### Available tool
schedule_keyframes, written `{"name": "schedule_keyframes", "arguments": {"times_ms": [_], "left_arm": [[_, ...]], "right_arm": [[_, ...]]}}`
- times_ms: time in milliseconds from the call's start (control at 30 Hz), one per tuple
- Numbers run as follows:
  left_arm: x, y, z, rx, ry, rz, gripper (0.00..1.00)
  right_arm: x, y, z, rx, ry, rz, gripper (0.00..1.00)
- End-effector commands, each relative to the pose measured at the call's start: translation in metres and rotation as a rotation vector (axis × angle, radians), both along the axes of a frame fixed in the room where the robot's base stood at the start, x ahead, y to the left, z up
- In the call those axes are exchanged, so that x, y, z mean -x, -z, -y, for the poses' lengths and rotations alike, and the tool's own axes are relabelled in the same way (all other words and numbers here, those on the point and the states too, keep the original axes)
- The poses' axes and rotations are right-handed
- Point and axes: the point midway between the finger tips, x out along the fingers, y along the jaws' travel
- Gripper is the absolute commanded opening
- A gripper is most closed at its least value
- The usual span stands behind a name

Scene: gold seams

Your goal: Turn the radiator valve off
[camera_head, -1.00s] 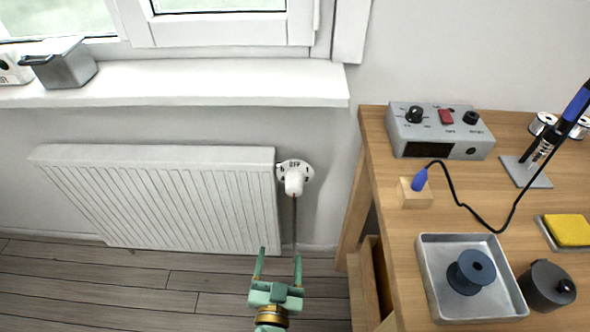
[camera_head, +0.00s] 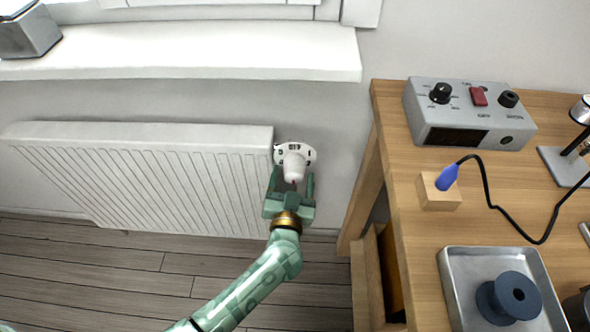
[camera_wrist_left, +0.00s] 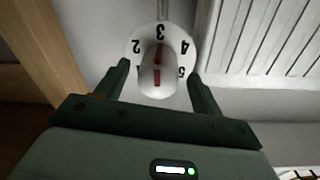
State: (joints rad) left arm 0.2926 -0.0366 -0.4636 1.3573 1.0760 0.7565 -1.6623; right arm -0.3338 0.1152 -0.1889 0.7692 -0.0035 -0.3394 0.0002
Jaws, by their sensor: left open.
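The white radiator valve (camera_head: 294,166) sits at the right end of the white radiator (camera_head: 170,180), with a numbered dial plate behind its knob. In the left wrist view the knob (camera_wrist_left: 157,78) shows a red mark, and the digits 2, 3, 4 and 5 show on the plate around it. My left gripper (camera_head: 291,182) is open, its fingers on either side of the knob's lower end. In the wrist view the fingers (camera_wrist_left: 158,82) stand apart from the knob with a gap on both sides. My right gripper is not in view.
A wooden workbench (camera_head: 405,215) stands to the right, holding a grey soldering station (camera_head: 468,115), a blue plug in a wooden block (camera_head: 440,197) and a metal tray (camera_head: 455,290). A white windowsill (camera_head: 200,55) juts out above the radiator. The wooden floor below is clear.

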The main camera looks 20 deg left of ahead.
Motion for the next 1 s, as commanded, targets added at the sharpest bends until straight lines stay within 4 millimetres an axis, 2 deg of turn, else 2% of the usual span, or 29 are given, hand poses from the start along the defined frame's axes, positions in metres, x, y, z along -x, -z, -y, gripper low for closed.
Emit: {"name": "schedule_keyframes", "arguments": {"times_ms": [100, 200, 533, 567, 700, 1000], "left_arm": [[-0.018, 0.003, -0.003, 0.0, 0.0, -0.002, 0.67], [-0.027, 0.002, -0.004, -0.001, 0.0, 0.0, 0.67], [-0.031, -0.001, -0.005, 0.0, 0.0, 0.001, 0.67], [-0.031, -0.001, -0.005, 0.0, 0.0, 0.001, 0.62], [-0.031, -0.001, -0.005, 0.0, 0.0, 0.0, 0.23], [-0.03, -0.001, -0.005, 0.018, 0.0, 0.004, 0.23]], "right_arm": [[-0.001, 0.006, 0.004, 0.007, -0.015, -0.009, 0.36], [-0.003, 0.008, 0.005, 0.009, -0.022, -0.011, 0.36], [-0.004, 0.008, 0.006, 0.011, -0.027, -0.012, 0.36], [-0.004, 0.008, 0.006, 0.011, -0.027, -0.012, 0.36], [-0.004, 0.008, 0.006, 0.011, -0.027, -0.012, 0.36], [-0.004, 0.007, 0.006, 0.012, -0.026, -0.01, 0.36]]}}
